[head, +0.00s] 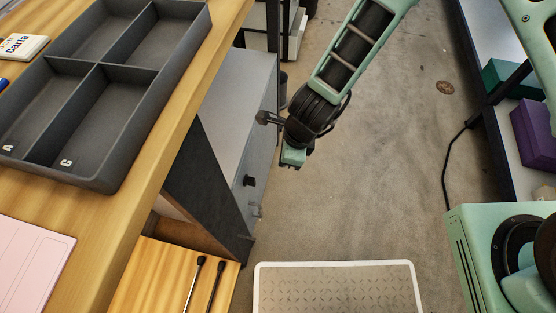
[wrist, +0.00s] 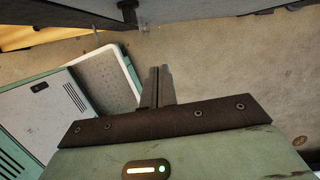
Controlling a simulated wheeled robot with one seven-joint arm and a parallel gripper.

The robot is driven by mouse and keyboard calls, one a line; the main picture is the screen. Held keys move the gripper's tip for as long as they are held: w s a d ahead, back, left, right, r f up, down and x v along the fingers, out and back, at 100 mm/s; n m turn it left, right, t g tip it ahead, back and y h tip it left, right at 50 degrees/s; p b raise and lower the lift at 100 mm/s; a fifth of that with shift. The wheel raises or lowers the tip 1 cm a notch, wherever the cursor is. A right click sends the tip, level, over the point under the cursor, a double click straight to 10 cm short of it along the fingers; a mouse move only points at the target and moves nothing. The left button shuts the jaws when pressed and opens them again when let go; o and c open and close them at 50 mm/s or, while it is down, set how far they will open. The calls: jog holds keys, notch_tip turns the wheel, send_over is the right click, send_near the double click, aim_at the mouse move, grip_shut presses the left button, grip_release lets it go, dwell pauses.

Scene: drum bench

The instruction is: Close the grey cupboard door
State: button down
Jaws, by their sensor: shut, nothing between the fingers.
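The grey cupboard (head: 236,82) stands under the left bench in the head view. Its grey door face (head: 264,150) looks onto the aisle and carries a dark handle (head: 250,181). How far the door stands open I cannot tell. My gripper (head: 263,117) points left at the upper part of this face, its fingers together and empty; whether they touch the face I cannot tell. In the wrist view my shut fingers (wrist: 158,72) point up toward a grey panel (wrist: 200,10) with a dark handle (wrist: 127,8), with floor showing between.
A dark panel (head: 205,185) stands beside the cupboard. A wooden surface (head: 150,275) with two dark-tipped sticks lies below the bench. A dark divided tray (head: 115,120) is on the bench. The concrete floor (head: 390,140) right of the cupboard is open.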

jog(key=p+v, duration=0.2)
jog(key=v, duration=0.6)
jog(key=shift+r, duration=0.25)
jog(key=s+a+r+n+y, duration=0.1)
jog(key=s+r+n+y, duration=0.15)
jog(key=r+n, duration=1)
jog(key=s+d+r+n+h, duration=0.5)
jog(key=s+d+r+n, duration=0.5)
jog(key=n, duration=0.4)
notch_tip(320, 180, up, 15)
jog(key=d+p, duration=0.1)
jog(key=p, duration=1.3)
jog(key=shift+w+d, duration=0.25)
jog(key=shift+d, duration=0.1)
